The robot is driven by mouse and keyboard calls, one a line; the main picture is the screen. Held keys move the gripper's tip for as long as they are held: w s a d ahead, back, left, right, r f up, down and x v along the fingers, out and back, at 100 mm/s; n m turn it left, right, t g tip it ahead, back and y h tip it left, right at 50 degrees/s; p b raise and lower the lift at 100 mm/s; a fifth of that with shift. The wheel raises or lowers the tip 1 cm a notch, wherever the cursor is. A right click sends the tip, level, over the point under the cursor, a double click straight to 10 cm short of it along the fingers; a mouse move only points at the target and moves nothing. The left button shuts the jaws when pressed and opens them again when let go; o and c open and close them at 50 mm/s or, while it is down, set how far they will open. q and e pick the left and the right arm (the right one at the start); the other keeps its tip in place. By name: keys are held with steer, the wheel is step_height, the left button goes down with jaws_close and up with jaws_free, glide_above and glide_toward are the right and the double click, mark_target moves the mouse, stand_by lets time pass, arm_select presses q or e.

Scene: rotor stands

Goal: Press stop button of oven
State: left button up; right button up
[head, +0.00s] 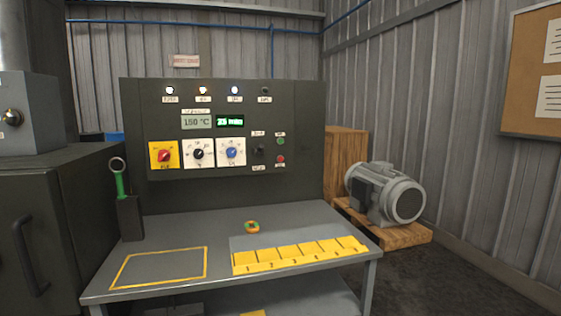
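A dark control panel (235,190) stands upright at the back of the grey workbench. A small red button (281,159) is on its right side, below a small green button (280,141). The small labels beside them are too blurred to read. A grey display (197,122) reads 150 °C, and a green-lit display (230,121) beside it seems to read 25 min. Three indicator lamps along the top glow, and the rightmost lamp (265,91) is dark. A dark cabinet with a handle (30,256), possibly the oven, stands at the left. Neither gripper shows.
Red, black and blue knobs sit left of the buttons. The grey bench (215,232) carries a green-handled tool (120,182) in a dark holder, a small orange-green ring (252,227) and a yellow numbered strip (300,256). A motor (385,193) rests on a pallet at right.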

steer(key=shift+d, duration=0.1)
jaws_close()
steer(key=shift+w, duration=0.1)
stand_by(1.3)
